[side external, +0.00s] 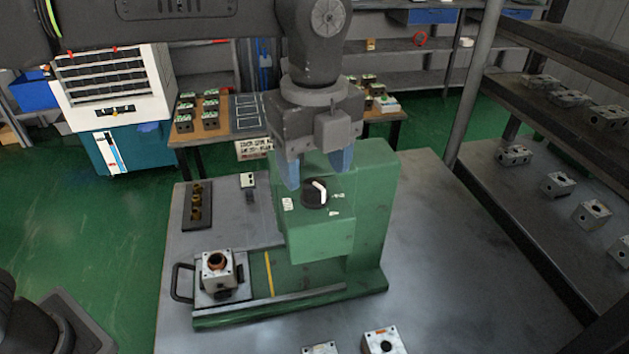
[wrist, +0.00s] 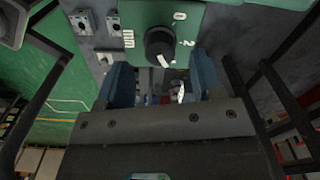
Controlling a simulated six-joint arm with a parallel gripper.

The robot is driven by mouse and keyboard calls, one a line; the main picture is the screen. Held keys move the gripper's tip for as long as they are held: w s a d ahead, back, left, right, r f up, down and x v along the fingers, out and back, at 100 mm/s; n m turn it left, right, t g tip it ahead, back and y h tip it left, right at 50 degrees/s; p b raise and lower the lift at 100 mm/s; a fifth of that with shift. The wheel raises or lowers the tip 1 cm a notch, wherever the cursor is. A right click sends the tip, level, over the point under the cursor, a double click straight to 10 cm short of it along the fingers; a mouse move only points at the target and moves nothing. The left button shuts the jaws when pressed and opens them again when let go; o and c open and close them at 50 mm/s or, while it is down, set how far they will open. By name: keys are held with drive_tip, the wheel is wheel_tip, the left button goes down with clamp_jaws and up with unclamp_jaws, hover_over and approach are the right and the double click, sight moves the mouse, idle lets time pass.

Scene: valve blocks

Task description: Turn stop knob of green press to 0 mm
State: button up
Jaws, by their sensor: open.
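The green press (side external: 372,195) stands on the grey bench. Its stop knob (side external: 314,193) is a black round dial with a white pointer mark, on the upper front part of the press. In the wrist view the knob (wrist: 158,44) has its white mark at its lower edge, away from the white "0" (wrist: 180,16) and the "-2" (wrist: 187,43) printed on the press. My gripper (side external: 317,174) is open and empty, its blue fingers above the knob. In the wrist view the fingers (wrist: 163,82) are apart, below the knob in the picture and not around it.
A metal valve block (side external: 217,270) sits on the slide with a handle at the left of the press base. A dark tray of brass-coloured parts (side external: 197,207) lies behind it. More blocks (side external: 383,341) are at the front edge. The bench right of the press is clear.

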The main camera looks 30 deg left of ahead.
sight(315, 183)
drive_tip(key=shift+f, duration=1.75)
drive_tip(key=shift+c, duration=0.4)
drive_tip(key=c, duration=0.8)
drive_tip(key=shift+c, duration=0.2)
